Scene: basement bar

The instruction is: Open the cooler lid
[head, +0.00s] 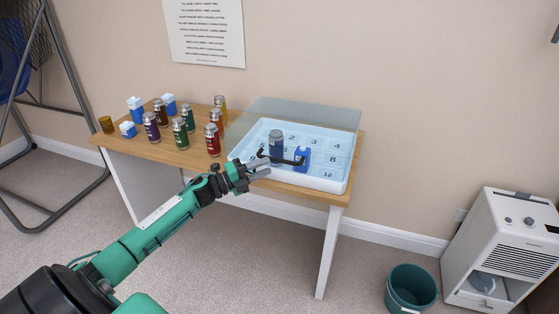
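The cooler (341,178) is a white-rimmed tray on the right end of the wooden table, with a pale blue, numbered inside. A clear greenish panel, seemingly its lid (310,112), shows behind and above it; its exact angle is hard to tell. A black bar handle (285,159) crosses above the front part of the cooler. A dark can (276,143) and a blue carton or can (302,159) stand inside. My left gripper (270,166) is at the cooler's front left edge, its fingers apart, close to the handle's left end. Contact is unclear. My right gripper is out of view.
Several cans (180,132) and blue-white cartons (136,109) stand on the left part of the table (179,157). A teal bin (411,287) and a white appliance (507,245) are on the floor at right. A metal-framed stand is at far left.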

